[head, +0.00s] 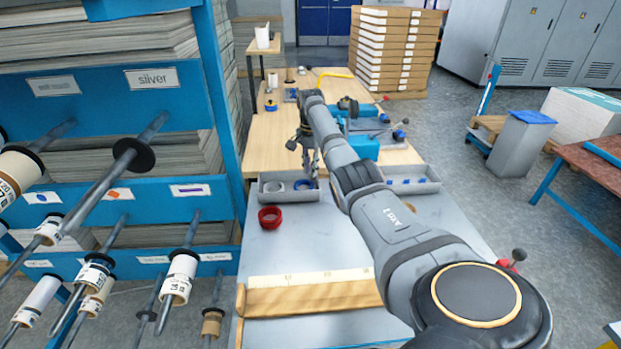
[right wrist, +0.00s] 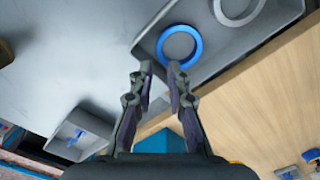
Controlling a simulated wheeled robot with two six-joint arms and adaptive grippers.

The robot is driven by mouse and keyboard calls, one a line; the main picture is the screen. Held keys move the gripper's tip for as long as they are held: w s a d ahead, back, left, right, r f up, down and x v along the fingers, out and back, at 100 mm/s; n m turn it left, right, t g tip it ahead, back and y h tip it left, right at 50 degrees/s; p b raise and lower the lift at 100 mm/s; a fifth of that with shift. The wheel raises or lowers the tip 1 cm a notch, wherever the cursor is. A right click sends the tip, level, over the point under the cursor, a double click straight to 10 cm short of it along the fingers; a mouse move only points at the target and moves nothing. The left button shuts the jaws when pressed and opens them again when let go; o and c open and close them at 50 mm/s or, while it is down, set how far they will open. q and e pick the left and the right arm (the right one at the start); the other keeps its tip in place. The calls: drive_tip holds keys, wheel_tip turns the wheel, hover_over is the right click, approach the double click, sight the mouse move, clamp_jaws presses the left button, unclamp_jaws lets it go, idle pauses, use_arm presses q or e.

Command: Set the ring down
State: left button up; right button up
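A blue ring (right wrist: 163,44) lies in a grey tray (right wrist: 222,68) in the right wrist view, just beyond my right fingertips. A pale grey ring (right wrist: 238,18) lies in the same tray, partly cut off by the picture edge. In the head view, the tray (head: 290,197) stands on the table, with the blue ring (head: 303,184) small inside it. My right gripper (right wrist: 160,66) is open, with a gap between its fingers and nothing seen held. It hangs over the tray in the head view (head: 309,174). Whether a fingertip touches the blue ring, I cannot tell. My left gripper is not in view.
Red rings (head: 270,217) sit on the grey tabletop in front of the tray. A second tray (head: 415,187) with blue parts stands to the right. A blue machine (head: 363,147) is behind my right arm. A rack with rolls on rods (head: 180,278) stands left.

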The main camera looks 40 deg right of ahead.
wheel_tip(320, 180, up, 4)
drive_tip(key=shift+r, duration=0.2)
